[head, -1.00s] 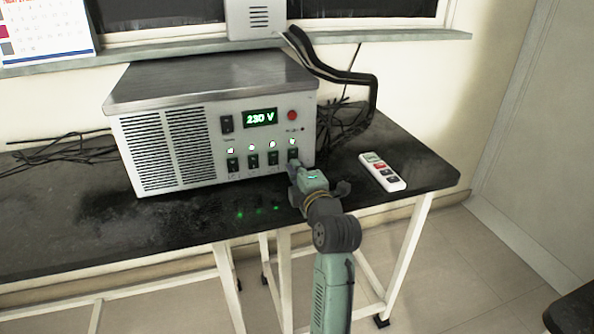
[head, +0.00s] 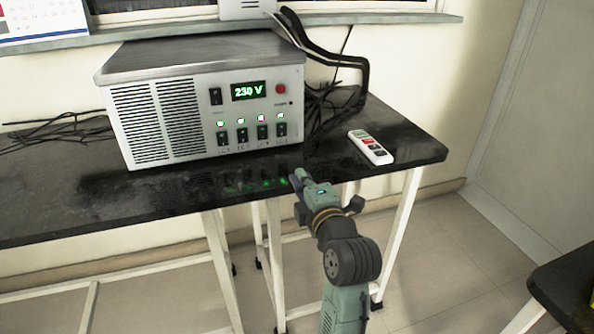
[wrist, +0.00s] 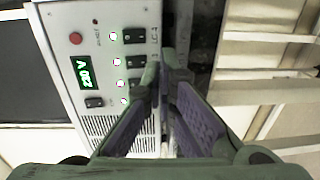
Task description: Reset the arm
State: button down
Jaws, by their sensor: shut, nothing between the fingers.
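My arm reaches up from the bottom of the head view. My gripper (head: 299,178) is shut and empty, at the front edge of the black table, a little in front of and below the right end of the power unit's panel. In the wrist view my gripper (wrist: 166,62) shows its fingertips together beside the panel's switches. The power unit (head: 160,70) is a grey-white box with a display reading 230 V, a red button and a row of dark switches under lit lamps. The unit also shows in the wrist view (wrist: 135,15).
The black table (head: 60,215) carries the unit. A white remote (head: 370,147) with coloured buttons lies on its right part. Black cables (head: 355,70) run behind the unit's right side. Another dark table (head: 570,290) stands at the lower right. The floor between is clear.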

jog(key=shift+s+d, duration=0.1)
jog(key=shift+s, duration=0.2)
